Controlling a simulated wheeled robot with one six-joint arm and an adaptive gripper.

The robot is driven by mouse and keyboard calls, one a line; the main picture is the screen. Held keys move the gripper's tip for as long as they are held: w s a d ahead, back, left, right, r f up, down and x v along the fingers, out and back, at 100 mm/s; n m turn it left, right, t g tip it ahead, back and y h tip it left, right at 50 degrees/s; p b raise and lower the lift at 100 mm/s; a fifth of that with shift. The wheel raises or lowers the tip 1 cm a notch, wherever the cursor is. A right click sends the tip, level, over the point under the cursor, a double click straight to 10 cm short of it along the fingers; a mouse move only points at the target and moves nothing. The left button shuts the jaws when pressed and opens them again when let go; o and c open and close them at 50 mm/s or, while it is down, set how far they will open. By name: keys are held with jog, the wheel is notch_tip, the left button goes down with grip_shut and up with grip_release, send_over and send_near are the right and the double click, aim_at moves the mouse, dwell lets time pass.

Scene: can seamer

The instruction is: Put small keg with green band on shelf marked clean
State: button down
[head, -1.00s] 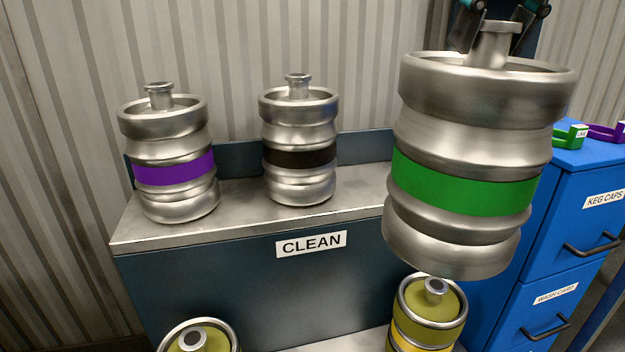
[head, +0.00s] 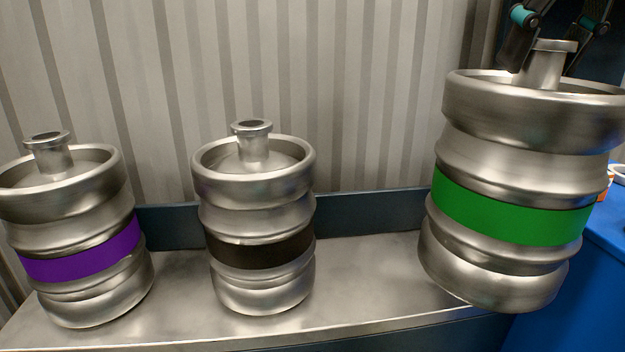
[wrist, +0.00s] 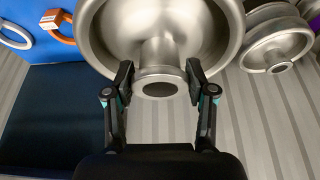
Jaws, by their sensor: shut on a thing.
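The small keg with the green band (head: 512,208) is at the right in the head view, slightly tilted. My gripper (head: 547,45) is shut on the neck at its top. In the wrist view my gripper (wrist: 160,82) has one finger on each side of the neck of the keg (wrist: 160,30). The metal shelf top (head: 370,280) is at the left of and behind the keg; the head view does not clearly show whether the keg's base touches it. The CLEAN sign is out of the present head view.
A keg with a black band (head: 258,250) stands mid-shelf and a purple-banded keg (head: 85,250) at the left. Bare shelf lies between the black-banded keg and the held one. A corrugated wall (head: 370,100) rises behind. A blue cabinet (head: 603,275) is at the right.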

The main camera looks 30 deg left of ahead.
jog(key=shift+w+a+f, duration=0.15)
jog(key=shift+w+a, duration=0.1)
jog(key=shift+w, duration=0.1)
jog(key=w+a+f+b, duration=0.1)
jog(key=w+a+f, duration=0.6)
jog(key=f, duration=0.3)
jog(key=shift+w+a+f, duration=0.15)
jog(key=shift+w+f, duration=0.05)
jog(key=shift+w, duration=0.25)
jog(key=shift+f, duration=0.1)
jog(key=shift+c, duration=1.9)
grip_release()
jog(key=shift+f, duration=0.1)
jog(key=shift+p+v, duration=0.5)
jog(key=shift+v, duration=3.4)
jog(key=shift+a, duration=0.1)
